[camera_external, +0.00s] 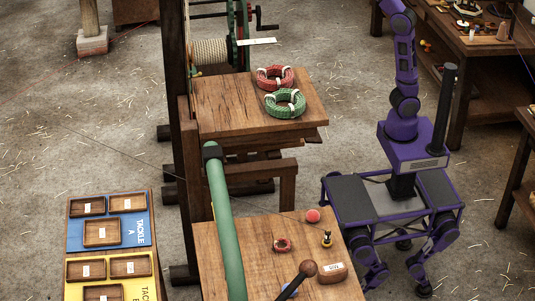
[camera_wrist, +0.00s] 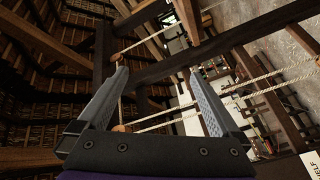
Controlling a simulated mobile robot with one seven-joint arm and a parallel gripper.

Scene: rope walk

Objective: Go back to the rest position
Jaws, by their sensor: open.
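My gripper (camera_wrist: 158,75) shows in the wrist view with its two grey fingers spread wide apart and nothing between them. Behind it are roof timbers, pale ropes (camera_wrist: 225,90) and part of the floor, so it points across or up into the hall. In the external view my purple arm rises from my base at the right and runs out of the top of the picture. The gripper is hidden from that view.
A red rope coil (camera_external: 275,77) and a green rope coil (camera_external: 285,102) lie on a wooden table (camera_external: 235,118). Labelled trays stand left.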

